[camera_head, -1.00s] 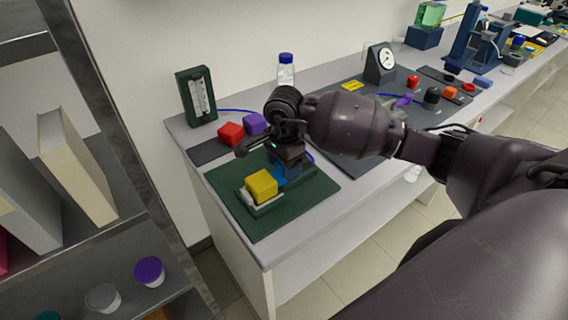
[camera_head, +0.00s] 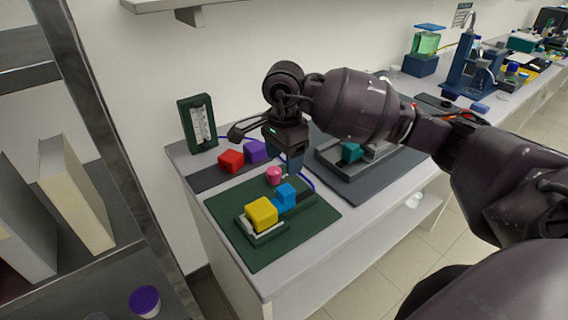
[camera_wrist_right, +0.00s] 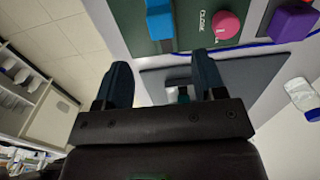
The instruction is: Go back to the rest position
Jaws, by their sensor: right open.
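My right gripper (camera_head: 290,162) is raised above the bench behind the green mat (camera_head: 238,250), pointing down. Its two dark fingers stand apart with nothing between them in the right wrist view (camera_wrist_right: 160,82). On the mat are a yellow block (camera_head: 261,212) in a pale holder, a blue block (camera_head: 286,195) and a pink knob (camera_head: 273,175). The blue block (camera_wrist_right: 160,18) and pink knob (camera_wrist_right: 225,25) also show in the wrist view, clear of the fingers. My left gripper is not in view.
Red (camera_head: 231,161) and purple (camera_head: 254,150) blocks sit on a dark strip beside a gauge (camera_head: 198,122). A grey mat (camera_head: 345,185) carries a fixture with a teal block (camera_head: 351,152). A shelf (camera_head: 120,250) with books stands left.

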